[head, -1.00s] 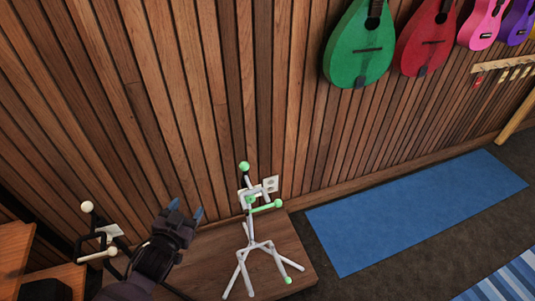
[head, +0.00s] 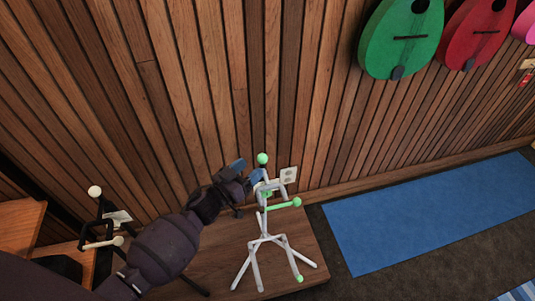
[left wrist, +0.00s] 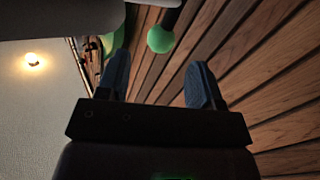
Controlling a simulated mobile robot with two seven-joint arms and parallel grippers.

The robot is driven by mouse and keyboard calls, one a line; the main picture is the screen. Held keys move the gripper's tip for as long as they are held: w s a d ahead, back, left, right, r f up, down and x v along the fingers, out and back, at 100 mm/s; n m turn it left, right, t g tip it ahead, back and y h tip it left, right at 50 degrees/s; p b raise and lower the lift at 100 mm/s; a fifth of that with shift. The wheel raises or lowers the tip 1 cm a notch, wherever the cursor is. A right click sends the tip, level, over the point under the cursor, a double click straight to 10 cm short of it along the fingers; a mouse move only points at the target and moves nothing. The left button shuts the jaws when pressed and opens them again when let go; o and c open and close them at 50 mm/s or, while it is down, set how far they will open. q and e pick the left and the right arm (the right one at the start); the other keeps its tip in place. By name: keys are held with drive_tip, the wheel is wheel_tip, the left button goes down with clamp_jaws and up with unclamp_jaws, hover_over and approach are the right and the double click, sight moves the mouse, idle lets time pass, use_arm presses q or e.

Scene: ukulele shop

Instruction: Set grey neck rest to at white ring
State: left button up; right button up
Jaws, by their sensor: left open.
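A pale stand (head: 262,240) with splayed legs and green tips stands on a low wooden platform. A light grey-white forked piece (head: 270,187), which looks like the neck rest, sits near its top, below a green ball (head: 262,158). My left gripper (head: 247,171) is open beside the upper stand, on its left; I cannot tell whether it touches. In the left wrist view, my open left gripper (left wrist: 158,82) has nothing between its fingers, and the green ball (left wrist: 160,39) shows beyond them. I cannot make out the white ring. My right gripper is not in view.
A second, dark stand (head: 100,215) is at the left. A green ukulele (head: 403,45) and a red one (head: 472,35) hang above. A blue mat (head: 430,215) lies right.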

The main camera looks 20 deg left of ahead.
sight(266, 155)
use_arm(q)
drive_tip(key=b+x, duration=0.1)
drive_tip(key=x, duration=0.5)
drive_tip(key=shift+w+f, duration=0.15)
drive_tip(key=shift+f, duration=0.05)
drive_tip(key=shift+w+d, duration=0.3)
drive_tip(key=shift+w, duration=0.3)
drive_tip(key=shift+w+r, duration=0.15)
